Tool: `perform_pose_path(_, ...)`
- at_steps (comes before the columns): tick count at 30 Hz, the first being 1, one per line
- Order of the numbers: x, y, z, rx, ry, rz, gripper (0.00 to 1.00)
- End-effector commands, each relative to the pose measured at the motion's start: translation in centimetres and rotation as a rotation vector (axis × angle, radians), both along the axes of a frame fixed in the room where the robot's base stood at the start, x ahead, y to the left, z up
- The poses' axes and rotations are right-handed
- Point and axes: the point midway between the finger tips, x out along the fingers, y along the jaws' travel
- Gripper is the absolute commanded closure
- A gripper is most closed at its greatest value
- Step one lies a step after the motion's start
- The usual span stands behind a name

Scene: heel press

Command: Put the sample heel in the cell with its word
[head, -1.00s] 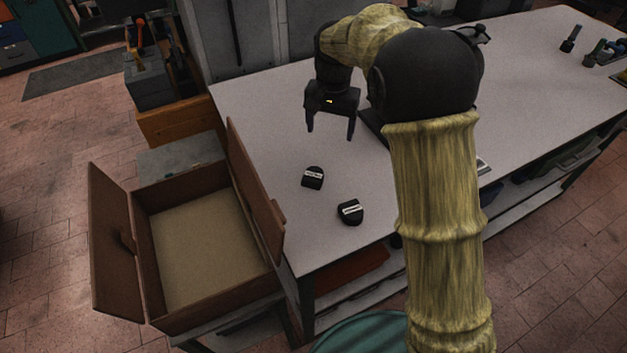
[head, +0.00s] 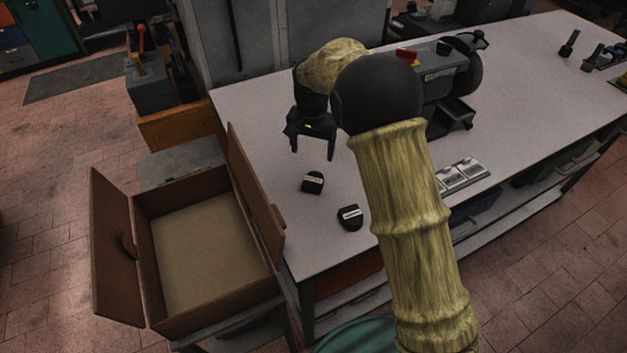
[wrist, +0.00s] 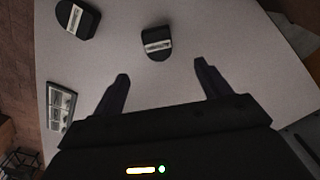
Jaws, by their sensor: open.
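Two black heels with white word labels lie on the pale table, one (head: 313,183) farther back and one (head: 350,217) nearer the front edge. The words are too small to read. My gripper (head: 312,152) is open and empty, just behind and above the farther heel. In the wrist view, one heel (wrist: 157,43) lies ahead of the gap between my fingers (wrist: 160,72), apart from them; the other heel (wrist: 77,18) is at upper left. A silvery tray with cells (head: 462,175) lies at the table's front edge, partly behind my arm; it also shows in the wrist view (wrist: 60,107).
A dark press machine (head: 440,82) with a red part stands on the table behind my arm. An open brown box (head: 150,290) stands left of the table. Tools (head: 590,52) lie at the far right. The table left of my gripper is clear.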

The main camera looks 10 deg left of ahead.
Motion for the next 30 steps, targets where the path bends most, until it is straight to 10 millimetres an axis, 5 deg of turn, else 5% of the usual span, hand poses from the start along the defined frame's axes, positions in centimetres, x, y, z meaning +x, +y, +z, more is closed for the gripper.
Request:
perform_pose_path(9, -0.1, 0.0, -5.2, -0.001, 0.003, 0.000, 0.24)
perform_pose_path(23, 0.0, -0.1, -6.2, 0.000, 0.001, 0.000, 0.24)
perform_pose_path(30, -0.2, -0.4, -8.9, -0.002, 0.003, 0.000, 0.24)
